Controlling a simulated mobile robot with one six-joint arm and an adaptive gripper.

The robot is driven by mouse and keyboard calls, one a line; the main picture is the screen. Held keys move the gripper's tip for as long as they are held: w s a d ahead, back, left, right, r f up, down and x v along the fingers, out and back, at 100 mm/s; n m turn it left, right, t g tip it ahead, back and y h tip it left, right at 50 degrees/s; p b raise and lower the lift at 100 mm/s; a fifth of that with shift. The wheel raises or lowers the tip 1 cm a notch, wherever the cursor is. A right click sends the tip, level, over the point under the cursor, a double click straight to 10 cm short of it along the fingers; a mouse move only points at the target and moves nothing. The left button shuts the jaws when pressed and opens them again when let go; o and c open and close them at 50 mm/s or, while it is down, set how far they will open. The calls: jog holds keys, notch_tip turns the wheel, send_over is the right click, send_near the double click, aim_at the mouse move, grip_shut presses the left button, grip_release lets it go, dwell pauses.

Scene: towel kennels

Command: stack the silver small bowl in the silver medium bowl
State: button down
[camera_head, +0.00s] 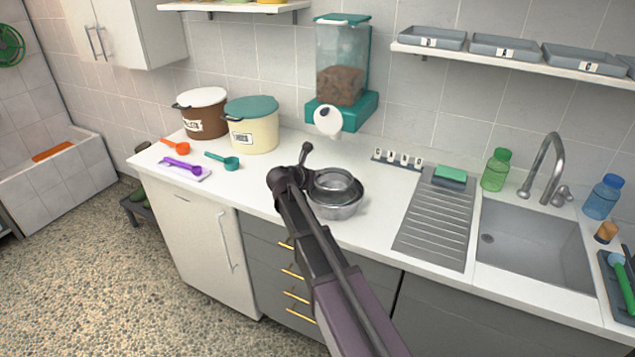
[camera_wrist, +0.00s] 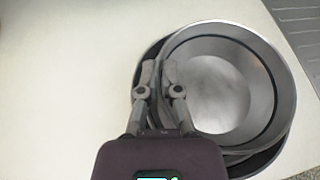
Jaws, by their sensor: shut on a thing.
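The silver small bowl (camera_head: 335,181) is upright at the medium bowl's mouth in the head view, and it fills much of the wrist view (camera_wrist: 222,85). My gripper (camera_wrist: 159,74) is shut on its left rim in the wrist view. The silver medium bowl (camera_head: 338,212) stands on the counter directly under the small bowl. In the wrist view a crescent of the medium bowl (camera_wrist: 262,163) shows around the small one. Whether the small bowl rests on the medium bowl's floor or hangs just above it, I cannot tell.
A ribbed drainboard (camera_head: 436,225) and a sink (camera_head: 535,245) lie to the right. Scoops, including a teal one (camera_head: 228,162), and two lidded pots lie left and behind. A food dispenser (camera_head: 341,75) stands at the wall.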

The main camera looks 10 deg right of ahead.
jog(key=shift+f+b, duration=0.4)
jog(key=shift+f, duration=0.35)
jog(key=shift+f+b, duration=0.55)
jog(key=shift+b, duration=0.1)
jog(key=shift+s, duration=0.1)
jog(key=c, duration=0.8)
grip_release()
jog(key=shift+s, duration=0.1)
jog(key=shift+r, duration=0.2)
jog(key=shift+w+r+p, duration=0.2)
jog(key=shift+r+p, duration=0.2)
jog(key=shift+p, duration=0.3)
jog(key=p+v, duration=0.4)
jog(key=v, duration=0.8)
